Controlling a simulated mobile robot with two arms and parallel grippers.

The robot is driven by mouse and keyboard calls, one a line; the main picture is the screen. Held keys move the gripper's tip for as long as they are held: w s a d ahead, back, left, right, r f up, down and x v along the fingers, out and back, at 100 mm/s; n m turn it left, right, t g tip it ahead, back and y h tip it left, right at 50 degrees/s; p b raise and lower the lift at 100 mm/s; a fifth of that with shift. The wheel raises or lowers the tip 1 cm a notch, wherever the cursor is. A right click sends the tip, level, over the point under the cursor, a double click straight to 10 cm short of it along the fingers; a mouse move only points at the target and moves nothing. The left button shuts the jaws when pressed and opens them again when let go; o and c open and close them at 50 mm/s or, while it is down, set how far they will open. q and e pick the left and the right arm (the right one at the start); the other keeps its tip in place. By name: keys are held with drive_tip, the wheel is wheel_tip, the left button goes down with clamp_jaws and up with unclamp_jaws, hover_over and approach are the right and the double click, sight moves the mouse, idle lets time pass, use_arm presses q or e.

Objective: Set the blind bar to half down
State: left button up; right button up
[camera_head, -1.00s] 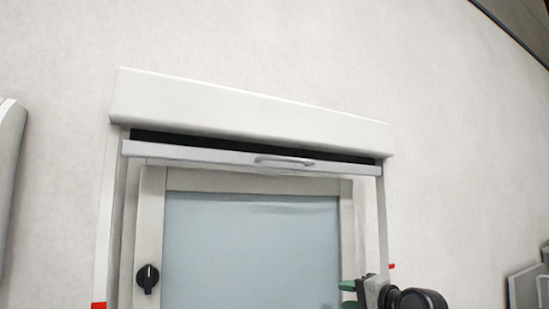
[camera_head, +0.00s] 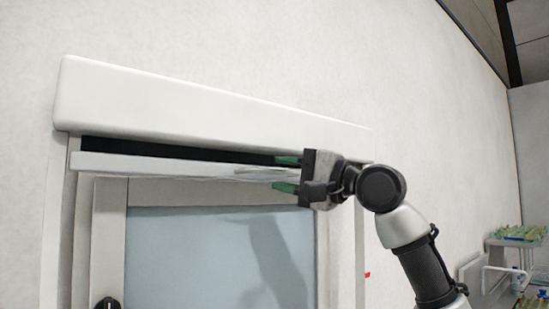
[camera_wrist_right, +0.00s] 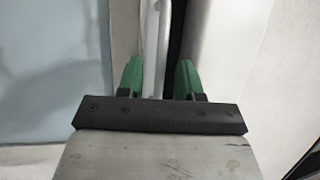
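The blind bar (camera_head: 150,165) is a long pale strip high up, just under the blind's white housing (camera_head: 200,108), with a dark gap between them. Its handle (camera_head: 262,173) is partly hidden by my right gripper. My right gripper (camera_head: 282,173) has reached the bar from the right, one green finger above the handle and one below. In the right wrist view the gripper (camera_wrist_right: 160,75) is open, and the handle (camera_wrist_right: 163,40) runs between its apart fingers. I cannot tell whether either finger touches it. My left gripper is out of view.
The window pane (camera_head: 190,255) lies below the bar, with a dark knob (camera_head: 107,304) on its frame at lower left. A small red mark (camera_head: 367,275) is beside the right rail. Shelves with egg trays (camera_head: 520,235) stand at far right.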

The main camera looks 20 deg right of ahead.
drive_tip(key=shift+p+x, duration=0.45)
drive_tip(key=shift+x, duration=0.7)
drive_tip(key=shift+d, duration=0.15)
clamp_jaws()
